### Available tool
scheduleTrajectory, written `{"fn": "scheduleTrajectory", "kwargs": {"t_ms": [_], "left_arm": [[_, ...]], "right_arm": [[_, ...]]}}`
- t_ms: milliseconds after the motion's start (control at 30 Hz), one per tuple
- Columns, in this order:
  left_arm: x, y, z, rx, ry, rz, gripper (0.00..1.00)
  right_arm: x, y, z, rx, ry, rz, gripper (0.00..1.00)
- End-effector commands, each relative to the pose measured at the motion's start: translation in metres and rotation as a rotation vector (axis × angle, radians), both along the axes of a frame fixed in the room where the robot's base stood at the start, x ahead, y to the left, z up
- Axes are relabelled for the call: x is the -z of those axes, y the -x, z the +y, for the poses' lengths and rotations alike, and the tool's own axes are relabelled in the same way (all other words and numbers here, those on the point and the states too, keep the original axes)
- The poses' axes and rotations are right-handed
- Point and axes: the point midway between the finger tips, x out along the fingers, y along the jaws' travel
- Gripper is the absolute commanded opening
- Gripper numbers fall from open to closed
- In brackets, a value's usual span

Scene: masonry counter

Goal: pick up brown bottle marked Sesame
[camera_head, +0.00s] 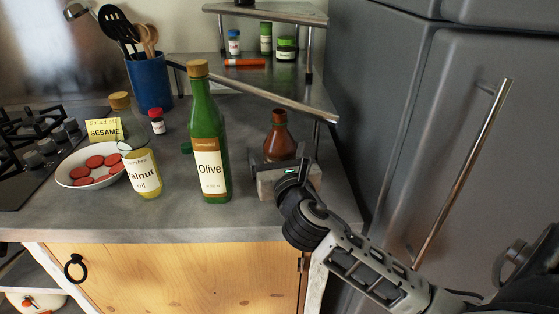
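A brown bottle (279,140) with a reddish-brown cap stands on the grey counter at the right, close to the fridge. No marking shows on it, and its lower part is hidden behind my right gripper (284,172). My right gripper reaches in from the lower right, directly in front of the bottle in the picture. I cannot tell whether its fingers are open, or whether they touch the bottle. A yellow label reading SESAME (104,130) shows at the left, behind the white bowl; what it is fixed to is unclear. My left gripper is not in view.
A tall green Olive bottle (208,150) and a Walnut oil bottle (142,174) stand left of the gripper. A bowl (64,178) of red slices, a blue utensil pot (150,82) and a metal-edged corner shelf (270,95) are nearby. The fridge (400,120) bounds the right.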

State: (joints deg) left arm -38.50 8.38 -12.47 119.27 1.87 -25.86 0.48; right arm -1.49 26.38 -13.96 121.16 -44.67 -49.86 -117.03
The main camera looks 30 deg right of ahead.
Motion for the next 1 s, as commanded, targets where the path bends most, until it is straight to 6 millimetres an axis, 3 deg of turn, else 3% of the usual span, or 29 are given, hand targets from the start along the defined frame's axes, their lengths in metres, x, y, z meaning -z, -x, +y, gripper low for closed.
{"fn": "scheduleTrajectory", "kwargs": {"t_ms": [67, 200, 300, 733, 1000], "left_arm": [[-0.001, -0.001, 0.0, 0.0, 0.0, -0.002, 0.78], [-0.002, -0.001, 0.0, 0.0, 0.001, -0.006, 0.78], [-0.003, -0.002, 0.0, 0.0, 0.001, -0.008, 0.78], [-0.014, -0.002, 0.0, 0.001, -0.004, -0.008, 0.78], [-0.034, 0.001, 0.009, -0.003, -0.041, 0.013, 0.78]], "right_arm": [[0.0, 0.0, 0.0, 0.0, 0.0, 0.0, 0.79], [0.0, 0.0, 0.0, 0.0, 0.0, 0.0, 0.4], [-0.002, 0.0, 0.0, 0.0, 0.0, -0.004, 0.18], [-0.011, 0.0, 0.001, -0.001, 0.001, -0.004, 0.18], [-0.049, -0.001, 0.006, -0.011, 0.002, -0.003, 0.18]]}}
